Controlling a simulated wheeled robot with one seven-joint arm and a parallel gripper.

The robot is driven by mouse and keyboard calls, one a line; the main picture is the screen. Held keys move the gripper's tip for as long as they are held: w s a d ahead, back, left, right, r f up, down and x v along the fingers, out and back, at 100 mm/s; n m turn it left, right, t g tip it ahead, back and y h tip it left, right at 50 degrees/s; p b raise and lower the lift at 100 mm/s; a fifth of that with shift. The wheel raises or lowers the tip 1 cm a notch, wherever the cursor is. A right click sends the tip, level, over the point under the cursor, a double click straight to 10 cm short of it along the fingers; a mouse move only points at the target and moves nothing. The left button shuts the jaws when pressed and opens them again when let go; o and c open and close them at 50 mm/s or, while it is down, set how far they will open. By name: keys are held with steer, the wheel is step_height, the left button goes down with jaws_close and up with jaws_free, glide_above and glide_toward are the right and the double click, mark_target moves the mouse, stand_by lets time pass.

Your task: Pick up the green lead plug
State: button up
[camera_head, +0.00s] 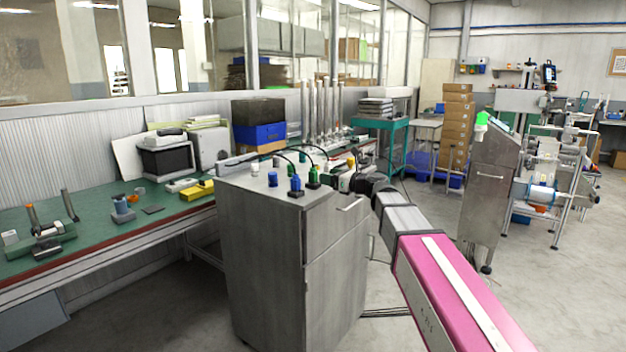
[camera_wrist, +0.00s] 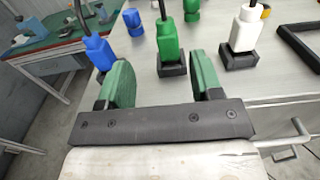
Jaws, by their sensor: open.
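The green lead plug (camera_wrist: 168,42) stands upright in a small black base (camera_wrist: 172,71) on the cabinet top, with a dark lead rising from it. It also shows in the head view (camera_head: 314,176), between a blue plug and my gripper. In the wrist view my gripper (camera_wrist: 160,62) is open and empty, its two green finger pads apart on either side of the line to the green plug. The plug appears beyond the fingertips; contact is not visible. A blue lead plug (camera_wrist: 99,50) stands to the left and a white one (camera_wrist: 243,32) to the right.
The grey cabinet (camera_head: 262,235) has a bar handle (camera_head: 350,203) near its top edge. Behind the plugs stand a loose blue piece (camera_wrist: 132,18) and a green piece (camera_wrist: 191,8). A black frame (camera_wrist: 296,42) lies right. A green workbench (camera_head: 100,238) is left.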

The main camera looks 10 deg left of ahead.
mark_target(316, 174)
steer(key=x, duration=0.3)
steer(key=shift+w, duration=0.1)
steer(key=x, duration=0.5)
steer(key=shift+w+d+f, duration=0.15)
steer(key=shift+w+f, duration=0.1)
steer(key=shift+w, duration=0.1)
steer(key=c, duration=1)
